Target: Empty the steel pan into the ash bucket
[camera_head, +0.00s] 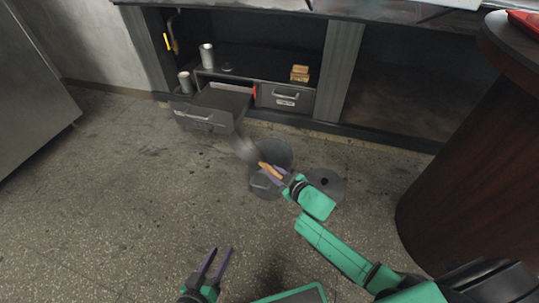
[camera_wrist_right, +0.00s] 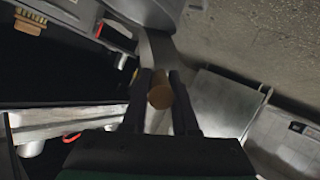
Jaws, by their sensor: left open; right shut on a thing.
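A dark grey drawer-like pan (camera_head: 200,119), which looks like the steel pan, is pulled out below the counter and has a front handle. The ash bucket (camera_head: 284,152) stands on the floor to its right, open. My right gripper (camera_head: 272,175) is over the bucket, shut on a wooden-handled tool (camera_head: 267,167) that looks like a small shovel. Its grey end is blurred and points toward the pan. In the right wrist view the handle (camera_wrist_right: 160,96) lies between the fingers. My left gripper (camera_head: 217,264) is open and empty, low in the head view. The bucket's contents are hidden.
The bucket's round lid (camera_head: 329,181) lies on the floor right of the bucket. A closed drawer (camera_head: 286,98) is right of the pan, with a small yellow-brown block (camera_head: 300,73) above it. Metal cups (camera_head: 206,55) stand nearby. A round dark counter (camera_head: 460,150) limits the right; the left floor is clear.

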